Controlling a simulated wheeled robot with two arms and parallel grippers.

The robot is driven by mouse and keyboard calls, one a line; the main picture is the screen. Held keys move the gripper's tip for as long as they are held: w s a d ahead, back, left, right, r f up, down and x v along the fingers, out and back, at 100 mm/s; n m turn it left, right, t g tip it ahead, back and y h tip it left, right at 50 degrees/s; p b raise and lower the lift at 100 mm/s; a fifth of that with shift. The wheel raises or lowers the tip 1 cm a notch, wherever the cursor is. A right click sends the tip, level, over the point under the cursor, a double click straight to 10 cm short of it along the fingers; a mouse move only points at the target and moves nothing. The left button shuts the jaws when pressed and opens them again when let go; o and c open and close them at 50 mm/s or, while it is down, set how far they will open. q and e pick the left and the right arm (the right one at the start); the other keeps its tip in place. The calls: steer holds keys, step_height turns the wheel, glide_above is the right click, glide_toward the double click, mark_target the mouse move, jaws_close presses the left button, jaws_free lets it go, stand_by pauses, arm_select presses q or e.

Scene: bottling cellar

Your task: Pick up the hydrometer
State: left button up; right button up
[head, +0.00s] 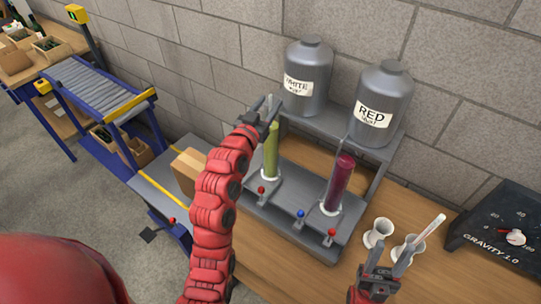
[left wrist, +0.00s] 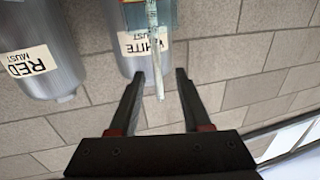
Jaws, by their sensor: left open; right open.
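A thin pale stem, which looks like the hydrometer (left wrist: 154,58), stands out of the tall cylinder of yellow-green liquid (head: 271,152). My left gripper (head: 267,106) is open at the top of this cylinder. In the left wrist view the stem's tip lies between the open fingers, with a gap on both sides. My right gripper (head: 389,262) is open and empty at the front right, beside two white cups. A second slim white rod (head: 432,227) leans in the right cup; I cannot tell what it is.
A cylinder of dark red liquid (head: 338,185) stands on the same grey stand. Grey WHITE (head: 308,80) and RED (head: 383,100) must tanks stand behind on a shelf. The left white cup (head: 378,232) and a black gravity gauge (head: 500,228) are at right.

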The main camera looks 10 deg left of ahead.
arm_select(q)
steer(key=w+p, duration=0.1)
steer(key=w, duration=0.1)
steer(key=w+d+p, duration=0.1)
steer(key=w, duration=0.1)
steer(key=shift+f+p, duration=0.2)
steer(key=shift+p, duration=0.15)
steer(key=shift+w+f, duration=0.15)
jaws_close()
